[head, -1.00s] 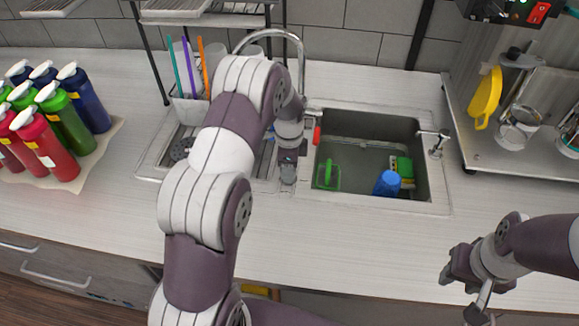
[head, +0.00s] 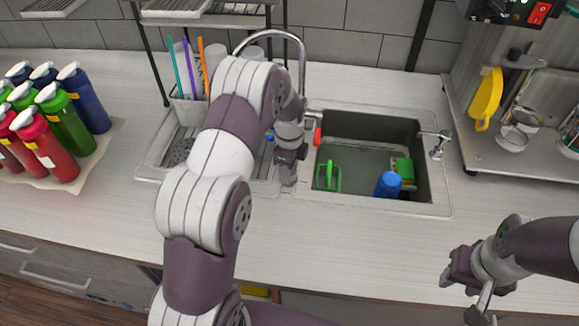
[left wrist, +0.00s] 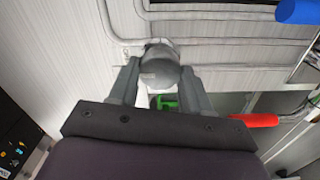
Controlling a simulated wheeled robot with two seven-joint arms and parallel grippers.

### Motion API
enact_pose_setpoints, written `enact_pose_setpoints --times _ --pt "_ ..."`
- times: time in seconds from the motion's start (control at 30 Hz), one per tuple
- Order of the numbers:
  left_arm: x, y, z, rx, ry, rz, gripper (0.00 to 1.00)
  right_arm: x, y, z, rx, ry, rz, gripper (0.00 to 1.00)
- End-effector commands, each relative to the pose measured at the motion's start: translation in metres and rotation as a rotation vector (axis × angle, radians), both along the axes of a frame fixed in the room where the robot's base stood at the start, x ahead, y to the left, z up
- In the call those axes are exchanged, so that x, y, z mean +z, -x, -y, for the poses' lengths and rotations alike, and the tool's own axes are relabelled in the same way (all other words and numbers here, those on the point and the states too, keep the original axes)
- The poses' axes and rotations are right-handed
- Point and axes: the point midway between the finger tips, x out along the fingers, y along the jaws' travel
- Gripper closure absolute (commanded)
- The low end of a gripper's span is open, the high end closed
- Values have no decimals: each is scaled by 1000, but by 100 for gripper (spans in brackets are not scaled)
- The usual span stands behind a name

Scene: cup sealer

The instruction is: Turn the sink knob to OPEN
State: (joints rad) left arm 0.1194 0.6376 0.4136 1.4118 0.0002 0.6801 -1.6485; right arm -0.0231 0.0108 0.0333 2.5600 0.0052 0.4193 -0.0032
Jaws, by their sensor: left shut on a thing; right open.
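The sink (head: 380,145) has a silver faucet (head: 302,60) arching behind my left arm. In the left wrist view, a rounded grey metal knob (left wrist: 160,65) sits between the fingertips of my left gripper (left wrist: 157,80), which is shut on it. In the head view my left gripper (head: 288,172) points down at the sink's front rim, left of the basin; the knob is hidden there. A red handle (head: 317,137) shows just right of the left wrist, and also in the wrist view (left wrist: 254,121). No OPEN mark is readable. My right gripper (head: 466,280) is open and empty over the counter's right side.
A blue cup (head: 388,184), a sponge (head: 404,168) and a green item (head: 328,176) lie in the basin. A silver fitting (head: 437,145) stands on the right rim. Several coloured bottles (head: 60,125) stand left. The front counter is mostly clear.

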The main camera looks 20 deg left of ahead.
Motion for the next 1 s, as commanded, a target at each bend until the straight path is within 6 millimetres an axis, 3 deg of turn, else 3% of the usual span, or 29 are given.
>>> enact_pose_setpoints --times 0.07,0.1,0.17,0.43,0.57,0.8,0.9,1.0 --pt "4 -4 -1 -1 -4 13 82 1 0 0 0 0 0 57" --pt "4 -4 -1 -1 -2 12 42 1 0 0 0 0 0 57" --pt "3 -3 -1 -1 -2 11 26 1 0 0 0 0 0 57" --pt "2 -1 0 0 -1 5 26 0 0 0 0 0 0 57" --pt "14 -3 -1 0 -1 9 26 -6 0 0 0 0 0 57" --pt "78 -2 -1 1 -2 12 26 -24 0 0 0 0 0 57" --pt "104 -2 -1 1 -1 10 26 -19 0 0 0 0 0 57" --pt "126 -1 -1 1 -1 5 26 2 0 0 0 0 0 57"
